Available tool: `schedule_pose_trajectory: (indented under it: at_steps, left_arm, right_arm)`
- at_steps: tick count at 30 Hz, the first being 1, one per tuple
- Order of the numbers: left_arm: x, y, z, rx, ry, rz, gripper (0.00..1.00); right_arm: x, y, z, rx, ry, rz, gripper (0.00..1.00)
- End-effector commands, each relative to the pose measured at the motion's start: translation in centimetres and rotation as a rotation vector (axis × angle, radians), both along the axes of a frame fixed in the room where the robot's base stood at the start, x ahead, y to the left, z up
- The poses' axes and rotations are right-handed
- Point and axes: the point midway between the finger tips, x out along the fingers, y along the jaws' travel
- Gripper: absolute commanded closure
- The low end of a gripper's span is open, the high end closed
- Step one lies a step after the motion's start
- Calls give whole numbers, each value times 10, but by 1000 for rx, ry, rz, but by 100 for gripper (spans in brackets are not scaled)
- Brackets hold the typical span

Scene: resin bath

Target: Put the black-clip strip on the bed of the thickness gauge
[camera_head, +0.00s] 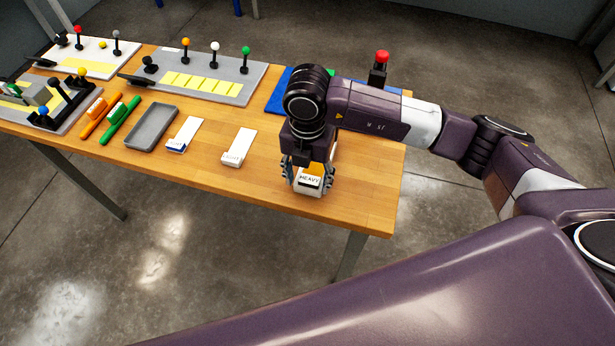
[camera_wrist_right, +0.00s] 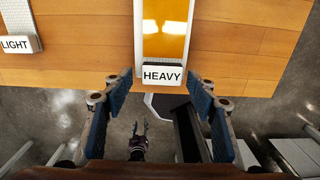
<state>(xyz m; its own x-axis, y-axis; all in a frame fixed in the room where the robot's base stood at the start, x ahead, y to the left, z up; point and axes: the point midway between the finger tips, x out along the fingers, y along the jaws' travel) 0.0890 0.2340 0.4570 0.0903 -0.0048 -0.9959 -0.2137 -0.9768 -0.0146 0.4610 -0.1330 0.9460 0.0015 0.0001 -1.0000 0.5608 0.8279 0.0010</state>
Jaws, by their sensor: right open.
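A white tray labelled HEAVY (camera_head: 309,181) sits near the table's front edge. In the right wrist view, an amber strip (camera_wrist_right: 165,35) lies on it, with a dark edge around the HEAVY label (camera_wrist_right: 163,75). I cannot tell for certain that this is the black-clip strip. My right gripper (camera_head: 307,182) is open above it; in its wrist view the two fingers (camera_wrist_right: 160,105) are apart on either side of the label end. A device with a dark frame and knobs (camera_head: 66,104) stands at the far left; I cannot tell whether it is the thickness gauge.
Left of the HEAVY tray lie the LIGHT tray (camera_head: 239,147), a blue-labelled white tray (camera_head: 184,134), a grey tray (camera_head: 168,112), and green (camera_head: 121,120) and orange (camera_head: 100,112) tools. Behind are a grey lever board (camera_head: 255,70), a blue mat (camera_head: 275,98) and a red-knobbed post (camera_head: 379,66).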

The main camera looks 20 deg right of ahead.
Motion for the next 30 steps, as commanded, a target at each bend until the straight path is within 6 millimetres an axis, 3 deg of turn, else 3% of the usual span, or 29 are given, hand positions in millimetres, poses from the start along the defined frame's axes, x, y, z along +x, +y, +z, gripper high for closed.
schedule_pose_trajectory:
  at_steps: [3, 5, 19, 30]
  left_arm:
    - [0, 0, 5, 0, 0, 0, 60]
    - [0, 0, -2, 0, 0, 0, 60]
    - [0, 1, -30, 1, 0, 1, 60]
    - [1, 1, -32, 1, -1, 2, 60]
  right_arm:
    - [0, 0, 6, 0, 0, 0, 47]
    - [1, 1, 10, 3, -3, 0, 47]
    - [1, 0, 106, 0, -5, -1, 47]
    - [0, 0, 123, 0, 0, 0, 47]
